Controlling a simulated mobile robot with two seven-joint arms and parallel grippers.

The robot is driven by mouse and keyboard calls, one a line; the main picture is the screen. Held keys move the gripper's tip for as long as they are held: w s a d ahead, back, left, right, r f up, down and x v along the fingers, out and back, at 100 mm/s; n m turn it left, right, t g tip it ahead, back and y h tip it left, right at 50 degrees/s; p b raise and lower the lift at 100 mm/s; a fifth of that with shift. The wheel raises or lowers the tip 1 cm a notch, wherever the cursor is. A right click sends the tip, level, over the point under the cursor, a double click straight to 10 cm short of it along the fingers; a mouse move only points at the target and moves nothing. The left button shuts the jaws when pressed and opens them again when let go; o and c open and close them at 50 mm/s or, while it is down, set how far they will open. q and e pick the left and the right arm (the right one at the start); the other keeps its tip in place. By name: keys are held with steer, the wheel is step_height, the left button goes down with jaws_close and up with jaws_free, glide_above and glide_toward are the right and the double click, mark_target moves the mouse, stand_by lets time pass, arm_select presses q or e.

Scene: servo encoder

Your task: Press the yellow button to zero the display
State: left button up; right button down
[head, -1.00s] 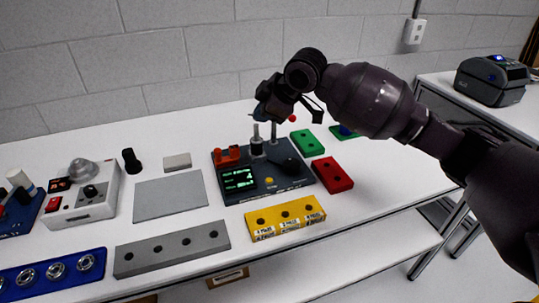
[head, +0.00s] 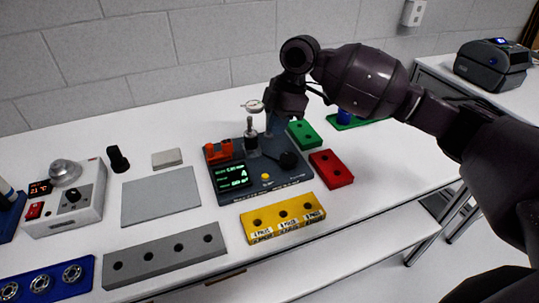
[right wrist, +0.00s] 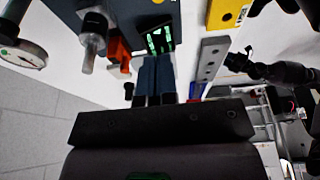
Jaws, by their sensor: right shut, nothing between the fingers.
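The yellow button (head: 265,177) is on the front of a dark blue encoder base (head: 290,181), right of the lit green display (head: 232,177).
A dial gauge (head: 253,105) and a metal post (head: 251,138) stand near my right gripper. A yellow block (head: 283,217) lies in front; red (head: 331,169) and green (head: 304,134) blocks lie right.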

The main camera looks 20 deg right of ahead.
steer(key=b, duration=0.1)
glide_toward(264, 176)
steer(key=x, duration=0.5)
steer(key=shift+a+f, duration=0.15)
steer(key=shift+a, duration=0.2)
steer(key=shift+f, duration=0.95)
